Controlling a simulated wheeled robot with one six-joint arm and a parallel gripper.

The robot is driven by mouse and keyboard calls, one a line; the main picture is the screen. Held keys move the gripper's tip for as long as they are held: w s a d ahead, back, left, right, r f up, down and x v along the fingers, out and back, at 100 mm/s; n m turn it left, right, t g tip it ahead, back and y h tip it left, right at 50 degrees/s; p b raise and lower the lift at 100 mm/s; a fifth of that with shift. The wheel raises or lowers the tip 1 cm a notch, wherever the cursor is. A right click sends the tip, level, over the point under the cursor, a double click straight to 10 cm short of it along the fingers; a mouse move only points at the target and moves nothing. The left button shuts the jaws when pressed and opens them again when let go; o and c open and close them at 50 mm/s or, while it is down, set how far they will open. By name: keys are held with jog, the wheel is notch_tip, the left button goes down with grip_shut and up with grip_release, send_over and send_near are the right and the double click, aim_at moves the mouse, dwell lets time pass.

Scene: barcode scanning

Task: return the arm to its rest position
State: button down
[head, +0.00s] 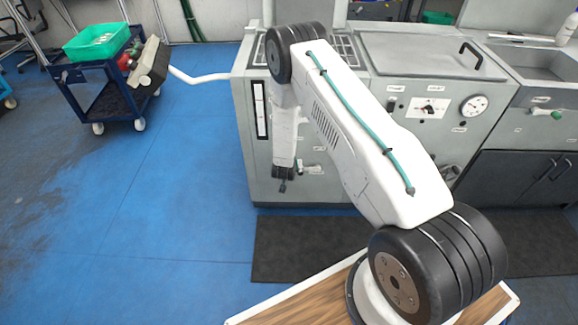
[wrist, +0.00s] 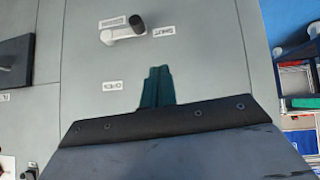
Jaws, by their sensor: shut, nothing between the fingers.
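My arm reaches up from my base and bends over, with its last links hanging down in front of the grey machine (head: 345,190). My gripper (head: 283,185) is at the lower end of the arm, pointing down, near the left part of the machine's front. In the wrist view the two teal fingers of my gripper (wrist: 157,85) are pressed together with nothing between them. They stand in front of a grey panel with a black-tipped lever (wrist: 122,33). I cannot tell the exact gap between fingers and panel.
A white handle bar (head: 200,76) sticks out left of the machine. A blue cart (head: 110,105) holds a green bin (head: 97,42) at the far left. A dark mat (head: 300,250) lies before the machine. Blue floor (head: 170,200) is clear on the left.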

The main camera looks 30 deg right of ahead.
jog(key=s+a+f+g+y, duration=0.2)
jog(key=s+a+f+g, duration=0.1)
jog(key=s+f, duration=0.15)
jog(key=s+a+r+n+g+y, duration=0.1)
jog(key=s+a+r+g+y, duration=0.15)
jog(key=s+a+r, duration=0.35)
jog(key=s+a+r+n+g+y, duration=0.1)
jog(key=s+r, duration=0.3)
jog(key=r, duration=0.6)
jog(key=s+a+r+n+g, duration=0.15)
jog(key=s+r, duration=0.25)
jog(key=r, duration=0.7)
jog(key=s+r+g+y, duration=0.15)
jog(key=s+r, duration=0.25)
jog(key=r, duration=0.6)
jog(key=s+d+r+n+t+h, duration=0.1)
jog(key=s+r+t+h, duration=0.1)
jog(key=s+r, duration=1.9)
jog(key=shift+d+r+n+t, duration=0.25)
jog(key=shift+r+n+t, duration=0.1)
jog(key=shift+r+t, duration=0.25)
